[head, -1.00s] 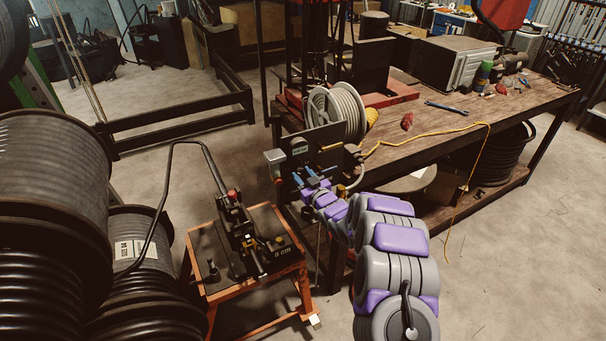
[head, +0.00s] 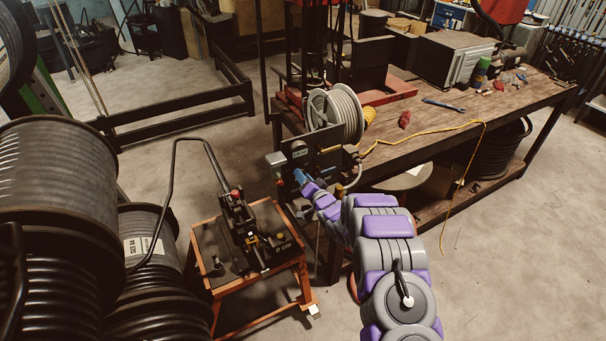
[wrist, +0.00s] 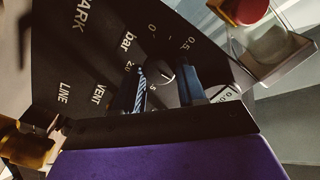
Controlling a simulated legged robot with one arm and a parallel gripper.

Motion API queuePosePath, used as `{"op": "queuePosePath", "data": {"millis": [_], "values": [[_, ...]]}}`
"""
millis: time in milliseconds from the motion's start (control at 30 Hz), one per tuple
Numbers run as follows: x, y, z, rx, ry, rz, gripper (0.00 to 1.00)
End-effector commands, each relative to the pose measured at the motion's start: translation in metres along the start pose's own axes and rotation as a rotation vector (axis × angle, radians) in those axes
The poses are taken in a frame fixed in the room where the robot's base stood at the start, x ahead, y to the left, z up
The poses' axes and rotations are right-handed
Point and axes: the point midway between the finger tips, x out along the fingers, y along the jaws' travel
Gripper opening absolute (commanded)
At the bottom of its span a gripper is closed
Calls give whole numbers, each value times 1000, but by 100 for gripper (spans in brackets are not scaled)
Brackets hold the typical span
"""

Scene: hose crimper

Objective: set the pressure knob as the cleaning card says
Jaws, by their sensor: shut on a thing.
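My gripper (head: 300,178) is at the dark control panel (head: 318,158) on the near left end of the workbench. In the wrist view its two blue fingers (wrist: 165,88) sit on either side of the dark pressure knob (wrist: 163,92), shut on it. The knob is mostly hidden between the fingers. A white mark (wrist: 167,78) shows beside it. The panel lettering (wrist: 127,42) reads "bar", with 0, 0.5 and a partly covered 2.0 around the knob; "PARK", "VENT" and "LINE" are at the left. I cannot make out a cleaning card.
A clear bowl with a red cap (wrist: 262,35) is right of the panel; a brass fitting (wrist: 28,148) is at lower left. A hose reel (head: 335,115) stands behind the panel. An orange stand (head: 250,280) with a black tool is left of my arm. Large hose drums (head: 60,180) fill the left.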

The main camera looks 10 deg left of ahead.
Motion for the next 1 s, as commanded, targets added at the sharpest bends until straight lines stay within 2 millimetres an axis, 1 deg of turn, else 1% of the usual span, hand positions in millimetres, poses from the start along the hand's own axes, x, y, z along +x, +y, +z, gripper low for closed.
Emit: {"op": "queuePosePath", "data": {"millis": [300,500,700,1000], "values": [[-1,2,-1,289,-1,5,10],[-1,3,0,435,-2,5,10],[-2,5,1,538,-1,9,10],[-2,7,2,604,-1,11,10]]}}
